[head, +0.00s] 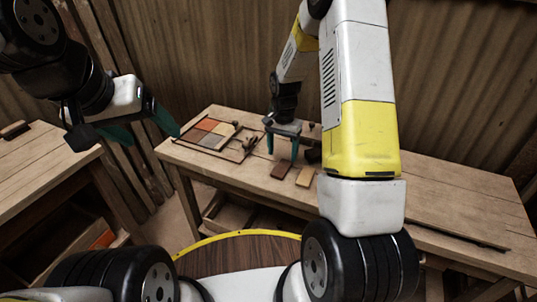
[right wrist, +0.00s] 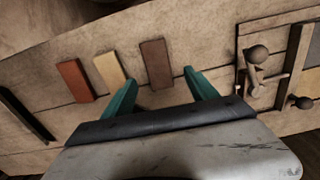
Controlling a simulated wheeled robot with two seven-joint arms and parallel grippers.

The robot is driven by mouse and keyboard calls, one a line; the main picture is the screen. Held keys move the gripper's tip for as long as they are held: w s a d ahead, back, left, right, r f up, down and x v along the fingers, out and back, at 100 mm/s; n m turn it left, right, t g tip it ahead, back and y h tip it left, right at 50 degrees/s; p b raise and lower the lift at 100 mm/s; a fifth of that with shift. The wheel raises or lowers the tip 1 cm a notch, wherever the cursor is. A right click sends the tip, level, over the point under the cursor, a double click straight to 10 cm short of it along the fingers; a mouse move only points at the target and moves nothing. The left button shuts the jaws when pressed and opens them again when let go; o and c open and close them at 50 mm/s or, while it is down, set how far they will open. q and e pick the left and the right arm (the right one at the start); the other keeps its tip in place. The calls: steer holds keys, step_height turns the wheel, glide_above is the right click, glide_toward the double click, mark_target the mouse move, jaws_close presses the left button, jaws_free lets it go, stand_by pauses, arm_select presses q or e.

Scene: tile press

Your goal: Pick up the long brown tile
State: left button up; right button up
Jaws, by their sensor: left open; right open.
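The long brown tile (head: 282,169) lies flat near the front edge of the workbench, left of a tan tile (head: 305,176). In the right wrist view the brown tile (right wrist: 157,64) lies ahead of my right gripper (right wrist: 160,84), its near end roughly between the two teal fingertips. My right gripper (head: 282,153) is open, empty and pointing down above the bench, just behind the tile. I cannot tell its exact height. My left gripper (head: 145,128) is open and empty, in the air left of the bench.
A reddish tile (right wrist: 74,81) lies beyond the tan one. A framed tray (head: 176,141) with coloured tiles and knobbed fittings (right wrist: 256,54) stands beside the brown tile. A dark bar (head: 452,232) lies along the bench's front. A second table (head: 40,160) is at left.

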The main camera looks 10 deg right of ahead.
mark_target(282, 167)
steer(key=f, duration=0.5)
steer(key=shift+s+f, duration=0.2)
steer(key=shift+f, duration=0.15)
jaws_close()
steer(key=shift+r, duration=0.15)
